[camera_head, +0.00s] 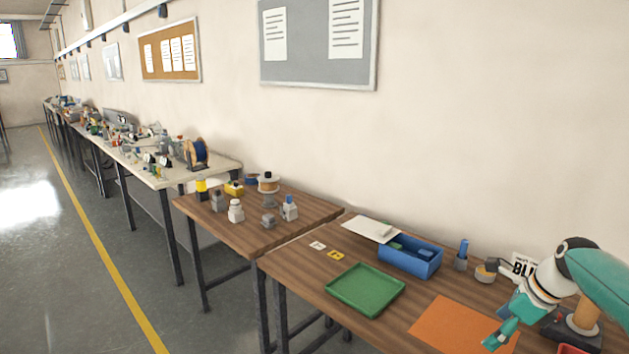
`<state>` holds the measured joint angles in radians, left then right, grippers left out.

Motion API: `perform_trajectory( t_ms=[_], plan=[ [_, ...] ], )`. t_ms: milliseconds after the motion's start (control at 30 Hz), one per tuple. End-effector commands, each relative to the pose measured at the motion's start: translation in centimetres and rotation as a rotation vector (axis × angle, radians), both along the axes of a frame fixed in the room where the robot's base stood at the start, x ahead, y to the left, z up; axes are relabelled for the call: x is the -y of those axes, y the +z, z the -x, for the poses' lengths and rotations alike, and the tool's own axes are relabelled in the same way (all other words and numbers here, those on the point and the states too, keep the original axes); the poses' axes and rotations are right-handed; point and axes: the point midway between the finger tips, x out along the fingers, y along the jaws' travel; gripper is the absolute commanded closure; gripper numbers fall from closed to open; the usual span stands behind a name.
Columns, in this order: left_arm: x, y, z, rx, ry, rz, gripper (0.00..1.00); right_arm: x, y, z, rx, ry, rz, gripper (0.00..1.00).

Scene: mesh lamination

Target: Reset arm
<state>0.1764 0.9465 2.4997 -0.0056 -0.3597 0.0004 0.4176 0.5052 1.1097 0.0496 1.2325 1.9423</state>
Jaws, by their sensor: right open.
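My right arm (600,280), teal with white and dark rings, comes in at the right edge. Its gripper (498,338) points down and left over the orange mat (445,327) at the front of the near wooden table. The gripper is open, and I see nothing between its fingers. Whether it touches the mat I cannot tell. My left gripper is not in view.
A green tray (366,290) lies left of the mat. Behind stand a blue bin (411,262), a white sheet (371,229), small containers (486,272) and a sign (521,266). A second wooden table (240,232) with bottles stands left. The wall runs behind.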

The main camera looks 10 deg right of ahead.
Motion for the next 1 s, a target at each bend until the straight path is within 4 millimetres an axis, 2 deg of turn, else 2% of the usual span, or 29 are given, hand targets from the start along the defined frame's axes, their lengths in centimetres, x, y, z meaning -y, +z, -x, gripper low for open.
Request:
perform_trajectory(
  t_ms=[33,167,367,467,567,667,767,867,967,1000],
  plan=[
    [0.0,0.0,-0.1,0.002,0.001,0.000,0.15,-1.1,-0.9,-0.4,-0.016,0.020,-0.009,0.02],
    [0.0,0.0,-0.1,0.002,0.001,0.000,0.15,-3.3,-3.0,-0.5,-0.061,0.061,-0.031,0.02],
    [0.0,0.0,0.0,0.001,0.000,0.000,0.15,-7.1,-7.1,0.6,-0.160,0.130,-0.074,0.02],
    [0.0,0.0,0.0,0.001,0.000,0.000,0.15,-9.4,-9.9,1.4,-0.212,0.172,-0.092,0.02],
    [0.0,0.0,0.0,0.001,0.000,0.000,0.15,-12.4,-13.5,2.7,-0.259,0.244,-0.107,0.02],
    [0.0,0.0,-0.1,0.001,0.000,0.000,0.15,-16.1,-18.1,5.0,-0.293,0.372,-0.116,0.02],
    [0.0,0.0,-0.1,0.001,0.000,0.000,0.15,-20.0,-22.8,8.3,-0.294,0.548,-0.119,0.02],
    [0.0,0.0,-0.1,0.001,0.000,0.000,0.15,-23.6,-27.0,12.5,-0.263,0.755,-0.117,0.02],
    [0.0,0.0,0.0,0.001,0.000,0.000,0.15,-26.9,-30.5,17.6,-0.193,0.998,-0.111,0.02],
    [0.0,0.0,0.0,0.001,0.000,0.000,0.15,-28.0,-31.7,19.9,-0.151,1.108,-0.106,0.02]
  ],
)
